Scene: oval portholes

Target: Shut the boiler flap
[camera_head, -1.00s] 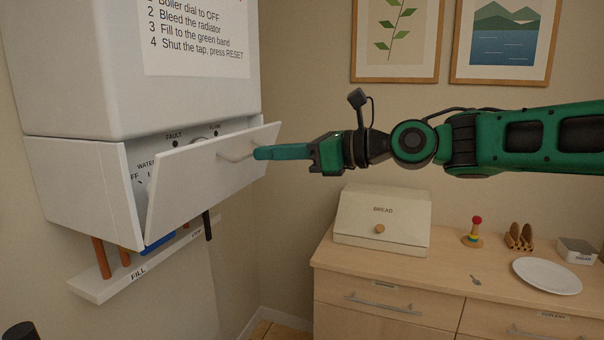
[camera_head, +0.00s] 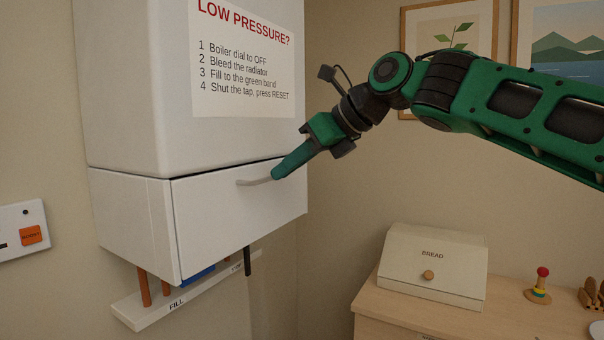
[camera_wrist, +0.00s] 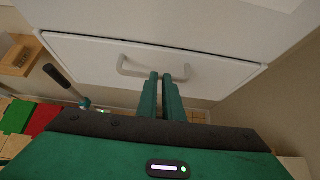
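The white boiler flap (camera_head: 232,217) sits up against the boiler body (camera_head: 140,90), its front nearly upright and its top edge along a thin dark seam. Its pale bar handle (camera_head: 252,183) is near the top. My gripper (camera_head: 279,172) reaches the handle's right end from the upper right. In the wrist view the flap (camera_wrist: 85,62) fills the space beneath the boiler's front. There the two green fingers (camera_wrist: 162,80) are close together at the handle (camera_wrist: 133,70), with a narrow gap between them. The dial and lamps behind the flap are hidden.
A fill shelf (camera_head: 180,304) with copper pipes and a black lever (camera_head: 248,261) is under the boiler. A switch plate (camera_head: 20,228) is on the left wall. A bread bin (camera_head: 430,268) stands on the cabinet at right. The space between boiler and cabinet is open.

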